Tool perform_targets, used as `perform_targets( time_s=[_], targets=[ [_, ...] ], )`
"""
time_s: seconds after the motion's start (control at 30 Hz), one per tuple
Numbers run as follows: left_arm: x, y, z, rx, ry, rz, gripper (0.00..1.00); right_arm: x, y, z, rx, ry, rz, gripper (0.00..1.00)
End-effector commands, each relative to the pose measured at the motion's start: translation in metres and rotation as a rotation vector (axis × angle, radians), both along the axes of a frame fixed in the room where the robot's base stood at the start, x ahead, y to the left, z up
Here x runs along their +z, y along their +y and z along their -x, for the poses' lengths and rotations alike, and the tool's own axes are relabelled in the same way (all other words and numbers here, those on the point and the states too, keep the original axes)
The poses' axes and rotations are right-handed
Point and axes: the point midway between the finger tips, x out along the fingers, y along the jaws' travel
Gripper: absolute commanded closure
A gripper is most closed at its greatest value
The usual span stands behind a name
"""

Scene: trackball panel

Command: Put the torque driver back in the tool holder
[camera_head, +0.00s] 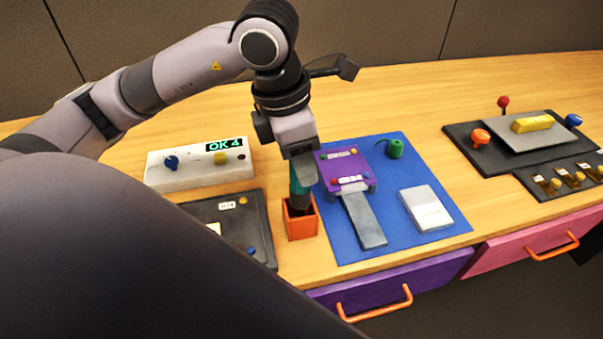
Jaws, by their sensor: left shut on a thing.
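The torque driver (298,189), teal above and dark below, stands nearly upright under my left gripper (301,158). My left gripper points down and is shut on its upper part. The orange tool holder (301,226) is a small open-topped box at the left edge of the blue mat. The driver's dark lower end is at the holder's opening and seems to reach inside; its tip is hidden, and I cannot tell how deep it sits. My right gripper is not in view.
A blue mat (408,168) carries a purple device (343,171), a grey strip (363,220), a white box (426,208) and a green knob piece (396,149). A white console (190,176) showing "OK 4" and a dark panel (257,236) lie left. A control panel (487,155) stands right.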

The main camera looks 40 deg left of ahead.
Motion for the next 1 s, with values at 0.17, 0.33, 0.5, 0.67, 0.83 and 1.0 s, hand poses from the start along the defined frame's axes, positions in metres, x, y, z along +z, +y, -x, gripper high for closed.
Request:
perform_targets(
  time_s=[0.17, 0.33, 0.5, 0.67, 0.83, 1.0],
  targets=[
    [-0.028, 0.001, 0.001, 0.001, 0.004, -0.002, 0.92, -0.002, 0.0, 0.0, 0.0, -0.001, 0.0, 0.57],
    [-0.035, 0.0, 0.0, 0.0, -0.001, -0.001, 0.92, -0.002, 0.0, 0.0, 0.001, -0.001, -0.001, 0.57],
    [-0.034, 0.0, 0.0, 0.0, -0.001, -0.001, 0.92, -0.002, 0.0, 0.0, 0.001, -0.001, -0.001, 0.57],
    [-0.038, 0.0, 0.0, 0.0, 0.0, -0.001, 0.55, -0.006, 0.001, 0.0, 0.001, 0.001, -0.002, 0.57],
    [-0.038, 0.0, 0.0, 0.0, 0.001, -0.001, 0.36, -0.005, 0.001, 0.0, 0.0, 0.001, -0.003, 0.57],
    [-0.037, 0.0, 0.0, 0.0, 0.001, -0.001, 0.36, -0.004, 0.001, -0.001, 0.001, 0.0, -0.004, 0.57]
  ],
)
